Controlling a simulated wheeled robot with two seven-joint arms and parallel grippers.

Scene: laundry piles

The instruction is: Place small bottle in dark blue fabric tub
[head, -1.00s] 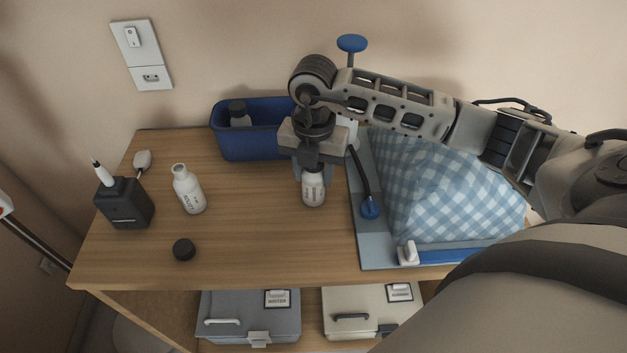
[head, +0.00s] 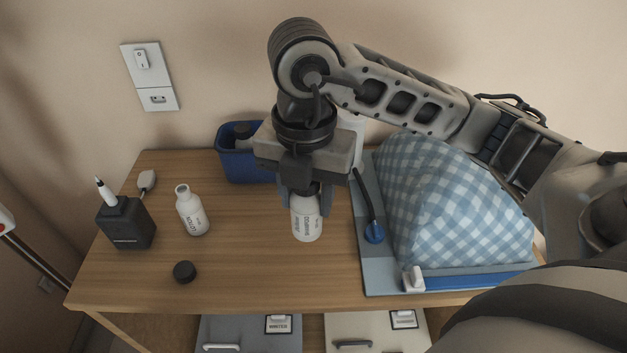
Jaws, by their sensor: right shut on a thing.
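My right gripper (head: 303,190) points down, shut on a small white bottle (head: 306,220) with dark lettering, at the middle of the table. The bottle is upright and looks raised off the wood; its top is hidden between the fingers. The dark blue fabric tub (head: 232,168) stands behind and to the left, at the table's back edge. My gripper and wrist hide the tub's right part. My left gripper is not in view.
An uncapped white lotion bottle (head: 192,211), a loose black cap (head: 184,271) and a black box with a pen-like stick (head: 126,222) stand at left. A checkered cloth pile (head: 450,205) on an ironing pad (head: 378,276) fills the right. The front middle is clear.

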